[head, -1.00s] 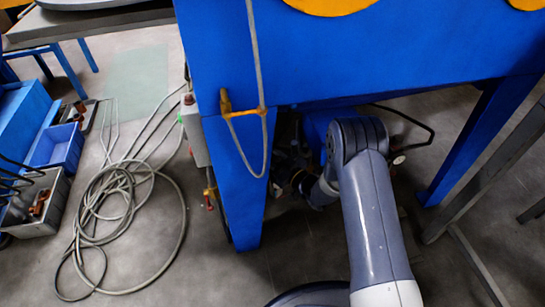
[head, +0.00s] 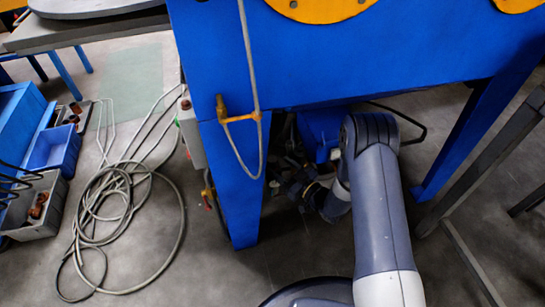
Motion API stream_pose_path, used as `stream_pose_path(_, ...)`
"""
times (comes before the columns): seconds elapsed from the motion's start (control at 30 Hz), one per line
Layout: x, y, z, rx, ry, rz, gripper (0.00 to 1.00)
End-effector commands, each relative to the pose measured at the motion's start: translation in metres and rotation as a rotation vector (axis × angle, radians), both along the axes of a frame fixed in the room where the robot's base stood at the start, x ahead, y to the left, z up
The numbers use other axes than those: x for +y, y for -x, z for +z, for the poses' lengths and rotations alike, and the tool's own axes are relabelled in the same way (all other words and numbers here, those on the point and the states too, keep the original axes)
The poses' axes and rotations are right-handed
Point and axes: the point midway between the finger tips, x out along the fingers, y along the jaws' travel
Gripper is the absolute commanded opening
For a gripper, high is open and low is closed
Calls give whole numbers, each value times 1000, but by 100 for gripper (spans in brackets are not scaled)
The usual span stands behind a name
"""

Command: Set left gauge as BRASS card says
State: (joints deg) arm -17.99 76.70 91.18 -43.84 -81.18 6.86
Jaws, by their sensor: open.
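My gripper (head: 296,190) is small, dark and partly lost among dark fittings under the blue cabinet (head: 290,65). It is at the end of my folded arm, right of the cabinet's front leg, with its jaws open. I see nothing held in it, though the fingers are hard to make out. I cannot pick out a gauge or a BRASS card in this view. A small pale round part (head: 334,154) shows under the cabinet beside my arm, too small to identify.
The blue leg (head: 235,180) carries a grey box (head: 190,130) and a looped hose (head: 240,140). Coiled cable (head: 125,215) lies on the floor to the left, near blue and grey bins (head: 55,148). A dark metal frame (head: 480,175) stands at right.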

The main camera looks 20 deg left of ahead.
Motion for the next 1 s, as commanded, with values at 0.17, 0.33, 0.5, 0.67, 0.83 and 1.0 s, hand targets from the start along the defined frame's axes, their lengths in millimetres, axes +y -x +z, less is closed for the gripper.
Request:
stream_pose_path(0.17, -25, 13, 1, 2, 1, -3, 54)
stream_pose_path(0.33, -34, 19, 0, 1, -1, -1, 54)
stream_pose_path(0.5, -35, 19, 0, 0, -1, 0, 54)
stream_pose_path(0.67, -34, 20, 0, 0, -1, -3, 53)
stream_pose_path(0.83, -26, 31, 0, 11, -19, -79, 53)
stream_pose_path(1.0, -25, 46, 1, 12, -19, -213, 53)
